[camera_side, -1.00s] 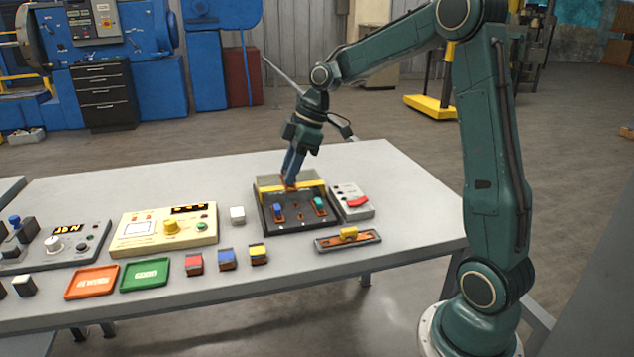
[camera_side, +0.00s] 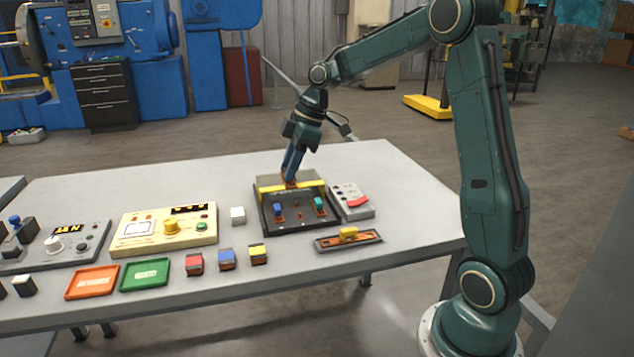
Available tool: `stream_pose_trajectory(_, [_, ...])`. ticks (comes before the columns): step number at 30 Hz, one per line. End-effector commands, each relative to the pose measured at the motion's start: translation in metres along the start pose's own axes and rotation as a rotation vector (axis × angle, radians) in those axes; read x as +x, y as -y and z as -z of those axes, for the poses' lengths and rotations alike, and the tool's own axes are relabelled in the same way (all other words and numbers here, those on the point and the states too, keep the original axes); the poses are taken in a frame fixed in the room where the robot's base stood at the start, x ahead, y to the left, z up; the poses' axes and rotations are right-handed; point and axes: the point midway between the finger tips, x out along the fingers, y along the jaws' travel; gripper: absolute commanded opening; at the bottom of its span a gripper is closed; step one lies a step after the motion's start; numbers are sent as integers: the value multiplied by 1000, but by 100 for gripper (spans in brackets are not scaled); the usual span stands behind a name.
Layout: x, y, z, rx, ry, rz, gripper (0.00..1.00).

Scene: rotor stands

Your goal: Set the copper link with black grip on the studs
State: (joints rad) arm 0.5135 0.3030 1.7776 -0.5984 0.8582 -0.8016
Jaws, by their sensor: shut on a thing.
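My gripper (camera_side: 290,182) points down at the back of the black board (camera_side: 298,226), by its yellow bar (camera_side: 267,188). It is shut on the copper link (camera_side: 290,185), of which only a small copper-orange bit shows at the fingertips. Its black grip is hidden between the fingers or too small to see. I cannot tell whether the link touches the board. A link with a blue grip (camera_side: 278,210) and a link with a teal grip (camera_side: 319,205) sit on the board. Small copper-coloured spots between them may be studs, too small to be sure.
A narrow tray (camera_side: 330,246) with a yellow-gripped piece (camera_side: 348,234) lies in front. A grey switch box (camera_side: 351,200) stands close right of the board.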

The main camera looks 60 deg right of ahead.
Motion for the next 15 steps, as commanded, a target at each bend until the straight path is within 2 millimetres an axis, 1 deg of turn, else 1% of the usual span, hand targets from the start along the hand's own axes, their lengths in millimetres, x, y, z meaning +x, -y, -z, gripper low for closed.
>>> stream_pose_trajectory(8, [16,-48,-19,4,1,1,9])
stream_pose_trajectory(15, [34,-94,-45,3,2,2,9])
